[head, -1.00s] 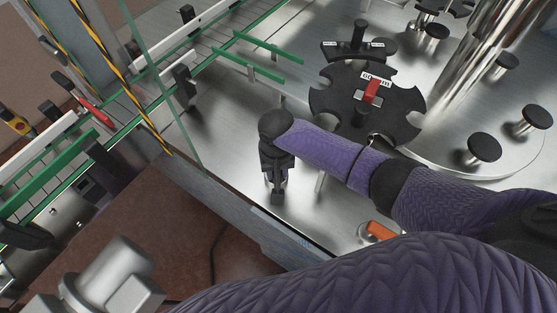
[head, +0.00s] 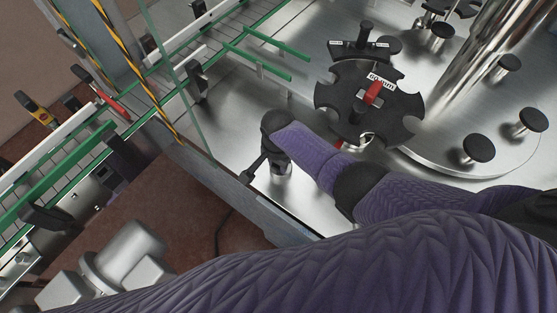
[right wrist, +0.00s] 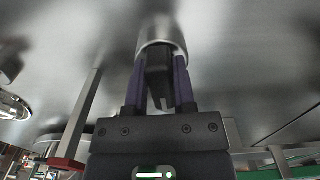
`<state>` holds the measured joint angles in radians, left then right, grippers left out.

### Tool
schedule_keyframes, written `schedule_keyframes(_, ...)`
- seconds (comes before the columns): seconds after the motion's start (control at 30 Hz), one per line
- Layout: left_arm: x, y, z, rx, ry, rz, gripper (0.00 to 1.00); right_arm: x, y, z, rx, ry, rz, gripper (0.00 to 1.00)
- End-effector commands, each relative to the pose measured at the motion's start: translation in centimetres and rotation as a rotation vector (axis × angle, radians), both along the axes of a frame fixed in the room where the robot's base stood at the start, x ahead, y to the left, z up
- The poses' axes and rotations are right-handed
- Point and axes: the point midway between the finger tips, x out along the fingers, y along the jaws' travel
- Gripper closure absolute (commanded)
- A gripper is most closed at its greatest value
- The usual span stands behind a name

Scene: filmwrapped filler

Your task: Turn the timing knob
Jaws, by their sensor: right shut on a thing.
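The timing knob is a black, narrow grip (right wrist: 158,78) on a round silver collar (right wrist: 160,36) in the right wrist view. My right gripper (right wrist: 160,88) is shut on it, with a purple finger on each side of the black grip. In the head view my right gripper (head: 277,158) is over the steel deck near its front edge. There its own body mostly hides the knob, and the fingertips cannot be made out. My left gripper is not in view.
A black star wheel (head: 345,112) with a red handle (head: 373,93) stands just behind my right forearm. A conveyor with green rails (head: 60,170) runs along the left, beside a clear panel. Black round knobs (head: 479,149) stand on the turntable at right.

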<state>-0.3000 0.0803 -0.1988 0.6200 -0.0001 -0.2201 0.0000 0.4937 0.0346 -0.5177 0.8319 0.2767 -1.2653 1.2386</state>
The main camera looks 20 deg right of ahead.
Motion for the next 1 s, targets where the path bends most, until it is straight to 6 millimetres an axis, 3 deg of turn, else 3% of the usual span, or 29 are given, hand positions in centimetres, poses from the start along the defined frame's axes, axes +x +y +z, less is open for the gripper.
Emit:
schedule_keyframes(0.6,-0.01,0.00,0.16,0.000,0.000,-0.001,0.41,0.17,-0.05,0.08,-0.002,-0.004,-0.037,1.00)
schedule_keyframes(0.63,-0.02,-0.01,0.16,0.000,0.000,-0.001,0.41,0.18,-0.04,0.09,-0.002,-0.004,-0.037,0.64)
schedule_keyframes(0.77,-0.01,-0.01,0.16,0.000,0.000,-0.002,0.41,0.15,-0.04,0.07,-0.001,-0.003,-0.037,0.36)
schedule_keyframes(0.8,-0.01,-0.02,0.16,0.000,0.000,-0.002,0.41,0.14,-0.03,0.06,-0.001,-0.003,-0.037,0.32)
schedule_keyframes(1.0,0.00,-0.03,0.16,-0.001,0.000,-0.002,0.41,0.10,-0.01,0.04,-0.001,-0.002,-0.037,0.32)
